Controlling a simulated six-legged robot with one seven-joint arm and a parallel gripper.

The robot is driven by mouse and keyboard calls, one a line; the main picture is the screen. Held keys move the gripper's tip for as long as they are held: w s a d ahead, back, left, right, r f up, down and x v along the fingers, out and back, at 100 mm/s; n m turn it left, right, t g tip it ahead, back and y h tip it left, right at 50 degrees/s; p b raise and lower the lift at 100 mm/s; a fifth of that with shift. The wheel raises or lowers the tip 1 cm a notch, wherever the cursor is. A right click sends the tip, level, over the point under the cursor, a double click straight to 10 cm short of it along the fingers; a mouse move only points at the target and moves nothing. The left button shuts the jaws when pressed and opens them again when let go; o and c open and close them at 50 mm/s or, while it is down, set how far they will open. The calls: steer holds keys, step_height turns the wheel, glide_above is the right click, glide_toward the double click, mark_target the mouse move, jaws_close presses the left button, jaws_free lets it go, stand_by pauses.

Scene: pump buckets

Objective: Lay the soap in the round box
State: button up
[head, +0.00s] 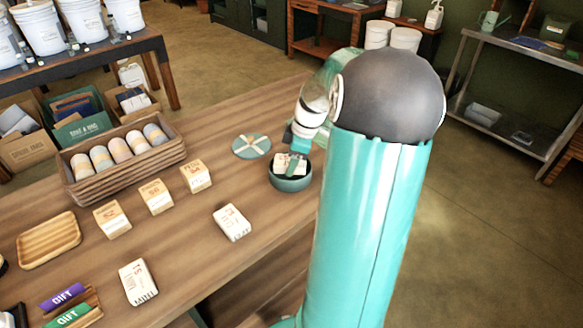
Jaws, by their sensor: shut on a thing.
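The round box (290,184) is a dark green open tub near the right edge of the wooden table. My gripper (293,163) points down at its mouth and is shut on a soap (281,164), a small white wrapped block with dark print. The soap is at the box's opening, within the rim as seen from here. I cannot tell whether it touches the bottom. My gripper and wrist hide part of it. A round green lid (251,146) with a cream ribbon lies on the table to the left of the box.
Two more white wrapped blocks, one near the middle (232,222) and one nearer (138,282), lie on the table. Several boxed soaps (155,197) stand in a row before a wooden crate (125,168) of rolls. A wooden tray (48,240) is at left. Bare tabletop lies between.

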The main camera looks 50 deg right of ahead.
steer(key=shift+w+d+f, duration=0.15)
steer(key=shift+w+f, duration=0.1)
steer(key=shift+d+f, duration=0.15)
steer(key=shift+f, duration=1.55)
steer(key=shift+f, duration=0.1)
steer(key=o, duration=0.9)
steer(key=shift+f, duration=0.1)
